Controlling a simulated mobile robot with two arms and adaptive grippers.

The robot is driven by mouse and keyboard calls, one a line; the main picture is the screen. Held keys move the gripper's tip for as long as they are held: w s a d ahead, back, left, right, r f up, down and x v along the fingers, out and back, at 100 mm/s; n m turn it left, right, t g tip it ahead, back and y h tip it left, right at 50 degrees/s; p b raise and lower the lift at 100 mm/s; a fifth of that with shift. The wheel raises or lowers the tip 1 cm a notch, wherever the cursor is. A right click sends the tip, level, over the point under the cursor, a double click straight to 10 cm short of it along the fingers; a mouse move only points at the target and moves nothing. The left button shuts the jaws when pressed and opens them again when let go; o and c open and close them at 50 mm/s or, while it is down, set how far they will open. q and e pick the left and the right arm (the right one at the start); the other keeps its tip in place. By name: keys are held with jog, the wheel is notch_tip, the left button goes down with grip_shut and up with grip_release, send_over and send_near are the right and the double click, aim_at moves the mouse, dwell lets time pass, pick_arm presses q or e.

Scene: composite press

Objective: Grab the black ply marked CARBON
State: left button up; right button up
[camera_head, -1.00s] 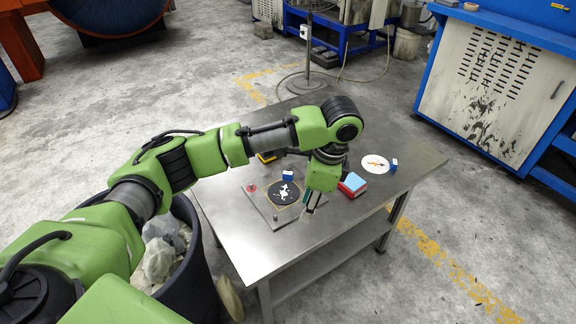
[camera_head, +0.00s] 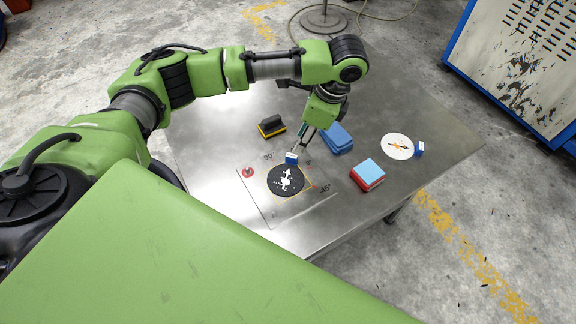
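A round black ply (camera_head: 285,181) with a white arrow and white marks lies on a thin square plate (camera_head: 262,208) on the metal table. Any lettering on it is too small to read. A small blue tab (camera_head: 291,158) stands at the ply's far edge. My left gripper (camera_head: 303,149) reaches down from above, its tips just behind and right of this tab. I cannot tell whether the fingers touch the tab or how far apart they are. My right gripper is not in view.
A white disc (camera_head: 397,146) with an orange arrow and its own blue tab (camera_head: 420,149) lies at right. A red block with light blue top (camera_head: 368,175), a blue block (camera_head: 336,139) and a black-yellow block (camera_head: 271,127) stand around the plate. The table's right front is clear.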

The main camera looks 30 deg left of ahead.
aim_at(292, 156)
pick_arm(q)
jog(key=shift+x, duration=3.65)
jog(key=shift+s+a+r, duration=0.1)
jog(key=shift+s+a, duration=0.05)
grip_shut()
